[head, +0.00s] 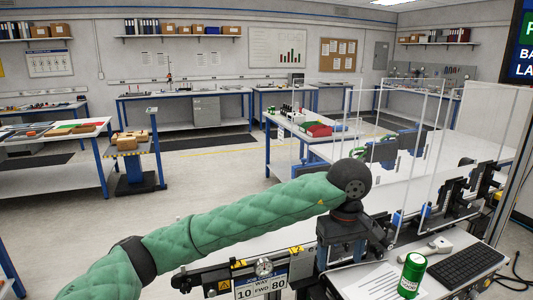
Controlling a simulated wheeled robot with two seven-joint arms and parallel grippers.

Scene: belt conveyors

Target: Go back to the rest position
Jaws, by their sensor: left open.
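My left arm, in a green quilted sleeve, comes in from the lower left of the head view and reaches across the front. It ends in a black wrist joint, with the black left gripper (342,258) hanging down below it. The gripper is open, and I see nothing held in it. Its fingertips are hard to tell from the dark parts around them. It is left of a green can (412,276) standing upright on the white worktop, and apart from it. My right gripper is not in view.
A paper sheet (378,284), a white device (428,248) and a black keyboard (466,264) lie on the worktop. A conveyor sign (261,287) is at the bottom. Clear panels (419,165) rise behind.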

